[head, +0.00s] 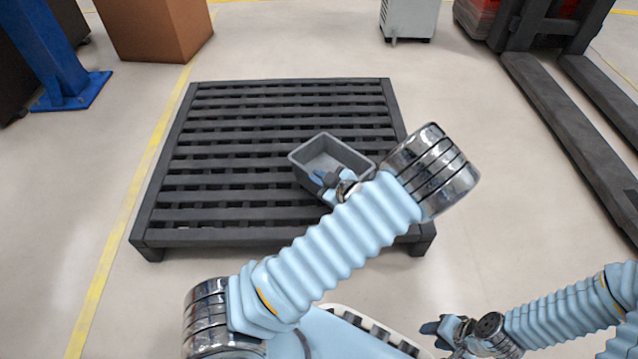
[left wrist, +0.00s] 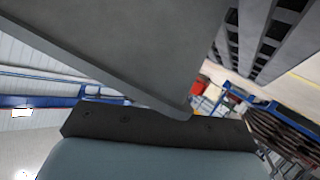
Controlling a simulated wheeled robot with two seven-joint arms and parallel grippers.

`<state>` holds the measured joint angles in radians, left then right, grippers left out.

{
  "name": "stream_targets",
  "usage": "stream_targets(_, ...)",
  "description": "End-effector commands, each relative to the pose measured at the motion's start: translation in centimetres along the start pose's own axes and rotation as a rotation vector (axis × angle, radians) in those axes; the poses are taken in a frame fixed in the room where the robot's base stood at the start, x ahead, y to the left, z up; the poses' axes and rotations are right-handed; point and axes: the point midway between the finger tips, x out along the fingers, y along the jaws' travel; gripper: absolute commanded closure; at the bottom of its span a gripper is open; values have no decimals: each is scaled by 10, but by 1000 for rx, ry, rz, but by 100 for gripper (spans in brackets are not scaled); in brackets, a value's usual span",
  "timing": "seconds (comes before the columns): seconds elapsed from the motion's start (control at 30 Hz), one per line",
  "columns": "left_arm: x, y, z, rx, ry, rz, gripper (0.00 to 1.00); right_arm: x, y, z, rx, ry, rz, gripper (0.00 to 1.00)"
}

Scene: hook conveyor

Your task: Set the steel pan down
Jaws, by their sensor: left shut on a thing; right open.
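The steel pan (head: 312,163) is a grey, open-topped rectangular tub in the head view, over the right part of the dark slatted pallet (head: 240,240). It looks empty and roughly level. My left gripper (head: 328,182) is shut on its near wall. I cannot tell whether the pan touches the slats or hangs just above them. In the left wrist view, the pan's grey wall (left wrist: 130,50) fills the top, against the dark finger pad (left wrist: 155,128). My forearm hides the pan's near right corner. My right gripper (head: 432,328) is open and empty at the bottom right.
The pallet's left and far slats are bare. A cardboard box (head: 155,30) and a blue post (head: 65,70) stand at the back left. A grey cabinet (head: 409,18) stands at the back. Dark forklift forks (head: 560,120) lie along the right. Yellow lines mark the floor.

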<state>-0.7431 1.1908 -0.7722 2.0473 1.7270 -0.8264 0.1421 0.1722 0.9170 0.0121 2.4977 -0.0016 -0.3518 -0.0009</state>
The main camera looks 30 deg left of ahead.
Motion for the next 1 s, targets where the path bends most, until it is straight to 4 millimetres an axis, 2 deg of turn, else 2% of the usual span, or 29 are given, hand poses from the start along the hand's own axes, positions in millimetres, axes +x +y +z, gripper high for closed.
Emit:
stream_targets(0.1,5,-4,11,-2,4,2,100,7,3,0,1,1,0,57)
stream_targets(0.27,5,-4,10,-3,2,1,100,5,2,0,1,2,0,57)
stream_targets(0.3,5,-5,11,0,0,0,89,6,2,0,1,1,0,57)
stream_targets(0.47,5,-5,11,-1,0,0,65,6,2,0,0,1,0,57)
stream_targets(0.77,3,-4,11,-1,1,0,65,5,2,0,0,1,0,57)
stream_targets(0.87,-7,-3,10,-3,-1,2,65,2,1,0,0,1,0,57)
stream_targets(1.0,-36,-2,9,-2,-2,3,65,-6,-2,0,0,-1,0,57)
